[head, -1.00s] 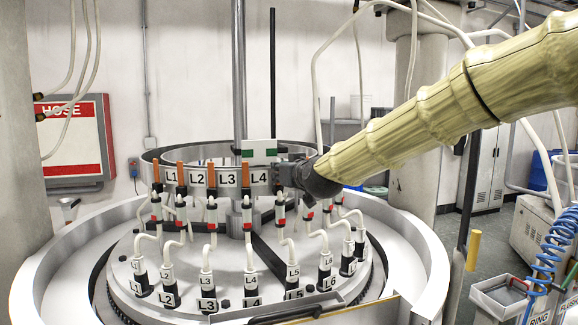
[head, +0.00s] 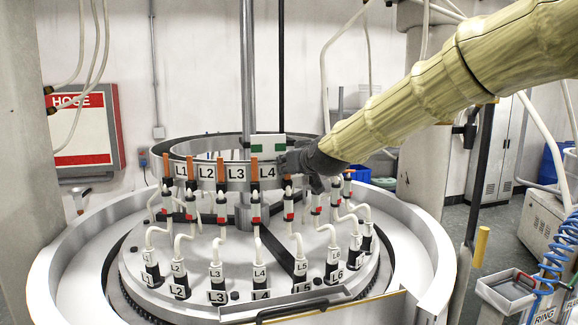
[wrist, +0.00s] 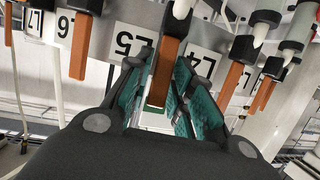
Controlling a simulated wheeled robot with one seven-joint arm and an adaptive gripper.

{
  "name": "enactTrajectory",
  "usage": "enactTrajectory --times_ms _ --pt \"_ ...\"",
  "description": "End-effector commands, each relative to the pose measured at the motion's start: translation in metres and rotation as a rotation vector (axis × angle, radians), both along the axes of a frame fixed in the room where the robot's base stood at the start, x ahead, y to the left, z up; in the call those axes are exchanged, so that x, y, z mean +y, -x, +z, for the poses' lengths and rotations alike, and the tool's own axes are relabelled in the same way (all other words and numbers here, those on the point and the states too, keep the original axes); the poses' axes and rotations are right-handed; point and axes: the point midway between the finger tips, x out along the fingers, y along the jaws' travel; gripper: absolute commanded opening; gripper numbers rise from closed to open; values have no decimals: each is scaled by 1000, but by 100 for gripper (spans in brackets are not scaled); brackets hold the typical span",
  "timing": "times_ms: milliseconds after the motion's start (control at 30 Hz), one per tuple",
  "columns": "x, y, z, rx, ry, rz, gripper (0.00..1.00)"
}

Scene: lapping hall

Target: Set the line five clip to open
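The line five clip has an orange lever (wrist: 168,75) beside the white L5 label (wrist: 132,42) in the wrist view, which shows labels upside down. My gripper (wrist: 163,90) has its green-padded fingers on either side of this lever. The fingers look apart, with a gap beside the lever; I cannot tell if either touches it. In the head view my gripper (head: 290,160) is at the ring just right of the L4 label (head: 267,171) and hides the top of the line five clip. The red and black lower part of that clip (head: 289,207) shows below.
Neighbouring orange levers stand close on both sides, line four (wrist: 234,80) and line six (wrist: 80,48) in the wrist view. White hoses run from the clips to labelled fittings on the round plate (head: 215,265). A wide white rim (head: 70,265) surrounds it.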

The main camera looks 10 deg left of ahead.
Motion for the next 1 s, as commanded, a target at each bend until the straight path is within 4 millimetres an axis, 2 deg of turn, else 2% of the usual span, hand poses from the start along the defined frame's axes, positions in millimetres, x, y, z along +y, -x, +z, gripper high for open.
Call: enactTrajectory --times_ms 467,567,1000 --pt "-3 5 2 -1 1 0 38" --pt "-9 13 5 -1 1 0 38" --pt "-46 72 27 -1 0 0 38"
